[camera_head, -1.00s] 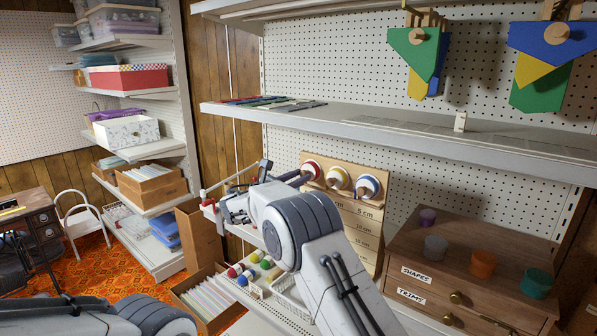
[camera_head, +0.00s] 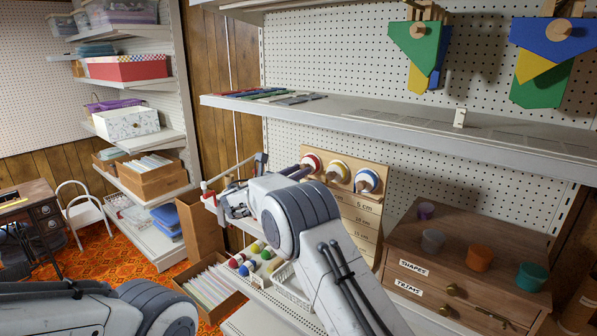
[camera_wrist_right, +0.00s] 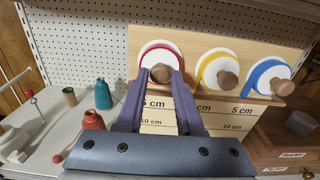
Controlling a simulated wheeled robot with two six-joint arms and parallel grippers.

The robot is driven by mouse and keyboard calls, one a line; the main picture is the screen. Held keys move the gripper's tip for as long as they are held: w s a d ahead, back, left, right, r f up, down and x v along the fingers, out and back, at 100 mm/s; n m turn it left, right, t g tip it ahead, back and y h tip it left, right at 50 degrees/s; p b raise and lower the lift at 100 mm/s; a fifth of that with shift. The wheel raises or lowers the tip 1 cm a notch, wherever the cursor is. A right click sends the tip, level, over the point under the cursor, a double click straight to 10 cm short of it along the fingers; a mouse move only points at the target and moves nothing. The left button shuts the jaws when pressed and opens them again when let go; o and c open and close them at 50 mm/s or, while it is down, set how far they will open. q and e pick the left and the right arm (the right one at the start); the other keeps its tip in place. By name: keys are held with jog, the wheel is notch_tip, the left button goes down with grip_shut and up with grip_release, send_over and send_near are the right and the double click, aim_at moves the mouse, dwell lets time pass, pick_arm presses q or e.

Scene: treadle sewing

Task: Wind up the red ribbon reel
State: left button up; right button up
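The red ribbon reel (camera_head: 313,162) is the left one of three reels on an upright wooden board (camera_head: 349,211). In the right wrist view the red reel (camera_wrist_right: 149,55) shows a white disc with a red edge and a round wooden knob (camera_wrist_right: 160,73). My right gripper (camera_wrist_right: 159,78) is in front of this reel, its two dark fingers apart on either side of the knob. I cannot tell whether they touch it. In the head view my right gripper (camera_head: 299,172) reaches up to the reel. My left arm shows at bottom left, but its gripper is out of view.
A yellow reel (camera_head: 338,171) and a blue reel (camera_head: 366,180) sit right of the red one. A wooden drawer cabinet (camera_head: 462,262) with several cups stands to the right. A shelf (camera_head: 400,131) runs above. Spools and a white stand (camera_wrist_right: 15,140) are left of the board.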

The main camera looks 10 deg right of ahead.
jog(key=shift+o, duration=1.2)
jog(key=b+v, duration=0.4)
jog(key=v, duration=0.6)
jog(key=shift+s+a, duration=0.2)
jog(key=s+a+f+m+g+y, duration=0.2)
jog(key=s+f+m+y, duration=0.3)
jog(key=s, duration=1)
jog(key=s+a+f+m+g+y, duration=0.2)
jog(key=s+f+m+g+y, duration=0.3)
jog(key=s, duration=1.1)
jog(key=s+a+f+m+g+y, duration=0.2)
jog(key=s+f+m+g+y, duration=0.2)
jog(key=s+m, duration=0.4)
jog(key=s+f+y, duration=0.1)
jog(key=s, duration=0.6)
jog(key=shift+s+m, duration=0.2)
jog(key=shift+m, duration=0.1)
